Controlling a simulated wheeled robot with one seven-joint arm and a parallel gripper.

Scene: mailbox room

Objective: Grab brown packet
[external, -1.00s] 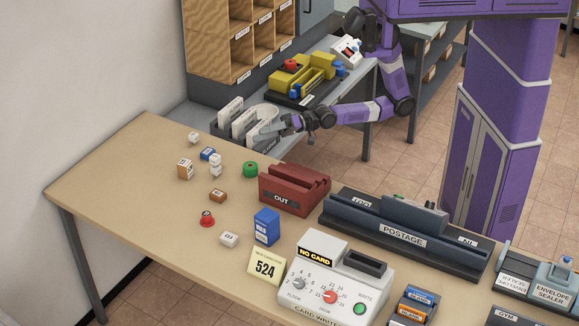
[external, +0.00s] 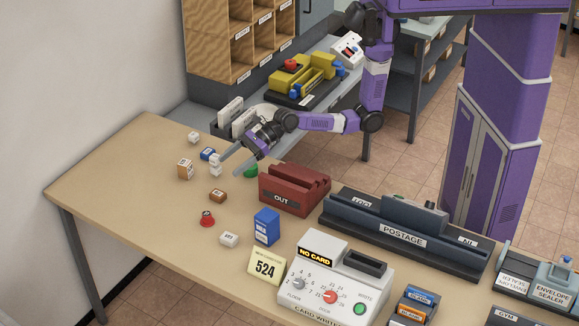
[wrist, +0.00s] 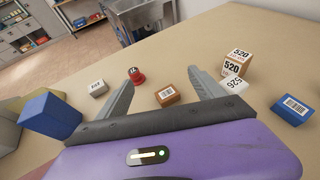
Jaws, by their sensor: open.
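A small brown packet (external: 217,196) with a white label lies flat on the tan table. In the wrist view the brown packet (wrist: 168,98) shows between and beyond my fingers, its barcode label facing up.
A red round stamp (external: 207,219), a white packet (external: 229,240) and a tall blue box (external: 266,227) stand nearby. The red OUT holder (external: 294,190) stands right.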

